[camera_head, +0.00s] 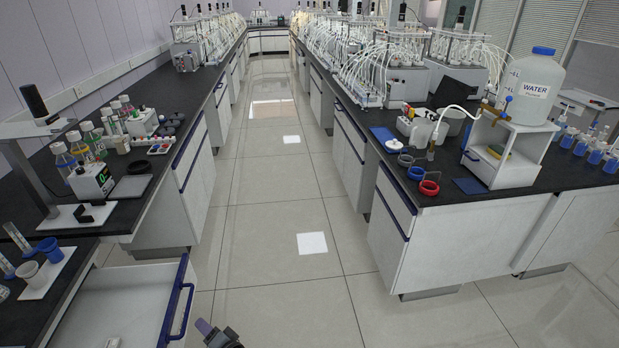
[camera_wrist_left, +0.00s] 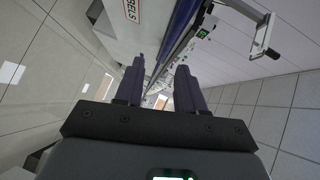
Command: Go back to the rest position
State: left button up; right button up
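My left gripper (camera_head: 212,330) shows only in part at the bottom edge of the head view, over the floor just right of an open drawer. In the left wrist view its two dark fingers (camera_wrist_left: 158,78) stand apart with nothing between them. The gripper is open and empty. My right gripper is in neither view.
The open white drawer (camera_head: 115,292) with a blue handle (camera_head: 178,300) juts into the aisle at lower left. The left bench (camera_head: 155,182) and right bench (camera_head: 450,190) carry lab gear, including a water jug (camera_head: 533,88). The tiled aisle floor (camera_head: 265,225) between them is clear.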

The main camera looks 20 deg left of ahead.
pick_arm(q)
jog(key=s+d+n+t+h, duration=0.2)
jog(key=s+d+h, duration=0.6)
jog(key=d+h, duration=0.35)
jog(key=s+d+r+m+g+h, duration=0.1)
jog(key=s+d+r+g, duration=0.15)
jog(key=s, duration=0.35)
jog(key=s+d+r+g+h, duration=0.1)
jog(key=s+d+r, duration=0.2)
jog(key=s+r, duration=0.15)
jog(key=s+d+r+m+g+h, duration=0.1)
jog(key=s+d+r, duration=0.2)
jog(key=s, duration=0.4)
notch_tip(320, 180, up, 33)
jog(key=w+p, duration=0.1)
jog(key=p, duration=3.3)
jog(key=shift+w+d, duration=0.1)
